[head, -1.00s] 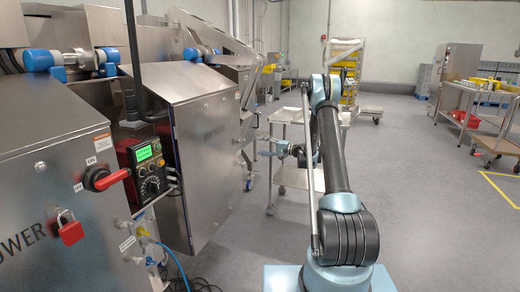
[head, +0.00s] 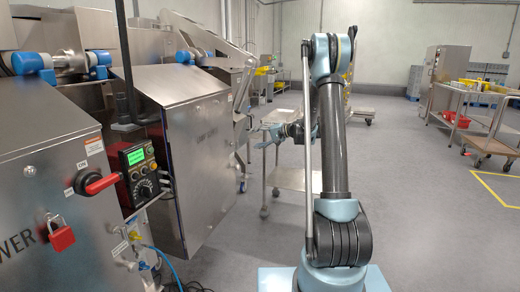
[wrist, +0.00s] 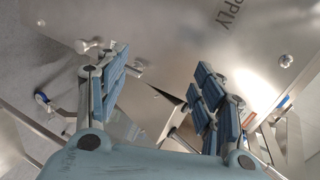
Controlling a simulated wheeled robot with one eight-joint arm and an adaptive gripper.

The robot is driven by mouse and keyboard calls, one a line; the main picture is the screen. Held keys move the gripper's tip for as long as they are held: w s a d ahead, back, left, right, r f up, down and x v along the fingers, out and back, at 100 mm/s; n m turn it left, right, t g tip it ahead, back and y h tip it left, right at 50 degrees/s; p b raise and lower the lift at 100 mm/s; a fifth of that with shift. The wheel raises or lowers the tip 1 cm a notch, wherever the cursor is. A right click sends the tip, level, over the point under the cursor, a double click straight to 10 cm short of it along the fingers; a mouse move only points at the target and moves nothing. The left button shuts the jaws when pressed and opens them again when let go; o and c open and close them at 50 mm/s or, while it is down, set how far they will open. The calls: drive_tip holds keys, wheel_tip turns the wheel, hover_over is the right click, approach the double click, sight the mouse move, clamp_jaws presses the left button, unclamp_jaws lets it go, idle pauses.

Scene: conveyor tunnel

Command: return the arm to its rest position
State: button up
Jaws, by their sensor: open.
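My arm rises in the middle of the head view, folded at a high elbow. My gripper (head: 272,136) hangs to the left of the forearm, in front of a steel cart, and is small there. In the wrist view my gripper (wrist: 165,90) shows two blue-padded fingers spread wide apart with nothing between them. Behind the fingers is a steel cabinet face (wrist: 185,40) with part of a printed word ending in "PPLY". I cannot tell the exact gap between the fingers and that face.
Steel cabinets with a red padlock (head: 61,236), a red switch handle (head: 100,183) and a control box with a green screen (head: 138,170) stand at the left. A steel cart (head: 290,178) stands behind my arm. The floor (head: 420,225) at the right is open, with carts farther back.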

drive_tip(key=s+d+r+n+g+h, duration=0.1)
drive_tip(key=s+d+r+h, duration=0.1)
drive_tip(key=s, duration=0.7)
drive_tip(key=s+d+r+h, duration=0.1)
drive_tip(key=s+d+h, duration=0.15)
drive_tip(key=s, duration=0.65)
drive_tip(key=s+d+r+n+g+h, duration=0.1)
drive_tip(key=s+d+r+h, duration=0.1)
drive_tip(key=s, duration=0.7)
drive_tip(key=s+d+f+h, duration=0.2)
drive_tip(key=s+d+f, duration=0.2)
drive_tip(key=s, duration=0.5)
drive_tip(key=s+d+f+h, duration=0.2)
drive_tip(key=s+d, duration=0.3)
drive_tip(key=s, duration=0.4)
drive_tip(key=s+d+f+n+h, duration=0.1)
drive_tip(key=s+d+f+h, duration=0.2)
drive_tip(key=s, duration=0.6)
wheel_tip(320, 180, down, 3)
drive_tip(key=shift+s+d+r, duration=0.15)
drive_tip(key=shift+d+r, duration=0.05)
drive_tip(key=shift+d, duration=0.75)
